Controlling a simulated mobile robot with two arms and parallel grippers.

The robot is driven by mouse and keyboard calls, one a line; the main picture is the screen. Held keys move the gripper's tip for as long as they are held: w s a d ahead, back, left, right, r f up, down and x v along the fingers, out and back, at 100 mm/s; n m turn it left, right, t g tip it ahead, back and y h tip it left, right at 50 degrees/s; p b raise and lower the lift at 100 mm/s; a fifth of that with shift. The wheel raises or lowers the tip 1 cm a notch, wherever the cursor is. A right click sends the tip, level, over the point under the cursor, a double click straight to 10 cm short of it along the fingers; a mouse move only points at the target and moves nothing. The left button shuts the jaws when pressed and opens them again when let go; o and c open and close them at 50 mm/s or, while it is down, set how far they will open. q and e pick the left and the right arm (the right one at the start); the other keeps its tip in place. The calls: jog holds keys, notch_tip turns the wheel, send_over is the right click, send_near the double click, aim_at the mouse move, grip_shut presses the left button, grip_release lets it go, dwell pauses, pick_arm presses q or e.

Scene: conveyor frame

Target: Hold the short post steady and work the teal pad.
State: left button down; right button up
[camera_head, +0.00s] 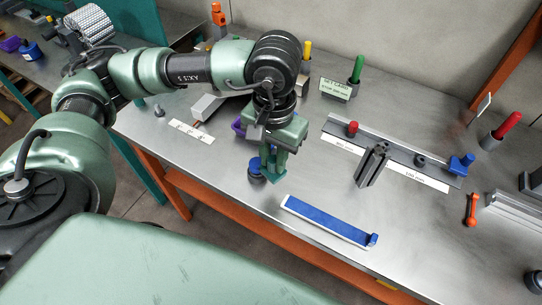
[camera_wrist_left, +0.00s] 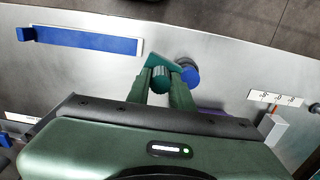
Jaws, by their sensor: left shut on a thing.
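My left gripper (camera_head: 272,166) points down over the left part of the bench, its two green fingers closed on a small teal piece, which I take to be the teal pad (camera_head: 276,181). A blue round knob (camera_wrist_left: 190,73) on a dark base stands right beside the fingers. My right gripper is out of view.
A white strip with a blue bar (camera_head: 328,221) lies near the bench's front edge. A grey rail (camera_head: 390,150) with a red knob and a blue block lies behind the post. Red (camera_head: 507,125), green and yellow handles stand farther back. Bare bench lies between gripper and post.

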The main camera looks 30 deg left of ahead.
pick_arm(q)
jog(key=w+d+r, duration=0.6)
jog(key=w+d, duration=0.1)
jog(key=d, duration=0.2)
jog(key=w+d+r, duration=0.5)
jog(key=w+d, duration=0.2)
jog(key=d, duration=0.2)
jog(key=shift+w+r, duration=0.25)
jog(key=shift+r, duration=0.15)
jog(key=shift+a, duration=0.15)
